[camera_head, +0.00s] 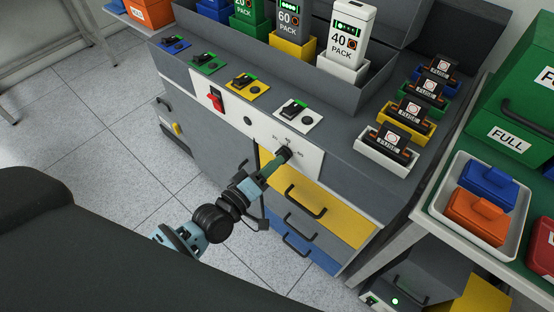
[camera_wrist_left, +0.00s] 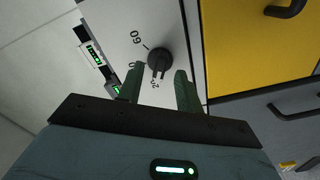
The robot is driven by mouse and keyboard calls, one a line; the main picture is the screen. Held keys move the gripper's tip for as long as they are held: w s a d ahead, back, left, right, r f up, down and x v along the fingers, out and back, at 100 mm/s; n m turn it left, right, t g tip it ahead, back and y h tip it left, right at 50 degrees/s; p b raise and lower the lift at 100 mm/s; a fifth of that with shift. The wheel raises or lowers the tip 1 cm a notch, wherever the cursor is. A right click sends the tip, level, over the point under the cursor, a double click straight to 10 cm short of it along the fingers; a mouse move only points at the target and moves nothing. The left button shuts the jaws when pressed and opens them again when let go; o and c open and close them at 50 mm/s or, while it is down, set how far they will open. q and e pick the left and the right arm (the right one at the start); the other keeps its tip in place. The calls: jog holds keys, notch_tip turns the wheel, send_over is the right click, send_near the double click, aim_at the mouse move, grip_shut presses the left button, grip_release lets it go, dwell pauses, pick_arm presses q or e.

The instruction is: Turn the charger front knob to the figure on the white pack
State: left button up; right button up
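The white pack (camera_head: 346,36) stands upright in a white cradle in the back row and reads 40. The charger front knob (camera_head: 284,153) is a dark round knob on the white front panel, and it also shows in the left wrist view (camera_wrist_left: 158,58). Figures are printed around it; 60 and part of a 2 are legible in the left wrist view, with one figure partly hidden by a finger. I cannot tell its setting surely. My left gripper (camera_head: 277,163) is at the knob, its green fingers (camera_wrist_left: 160,80) apart on either side. My right gripper is not in view.
A red switch (camera_head: 215,100) is left of the knob on the panel. Yellow (camera_head: 335,212) and blue drawers with black handles lie below. Several coloured rocker-switch plates line the sloped top. A white tray (camera_head: 447,204) with blue and orange packs is at right.

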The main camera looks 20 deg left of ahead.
aim_at(283, 155)
pick_arm(q)
jog(key=shift+x, duration=1.25)
grip_shut()
jog(key=shift+m, duration=0.4)
jog(key=shift+a+m+p, duration=0.1)
jog(key=shift+m+p, duration=1.5)
jog(key=shift+m, duration=3.8)
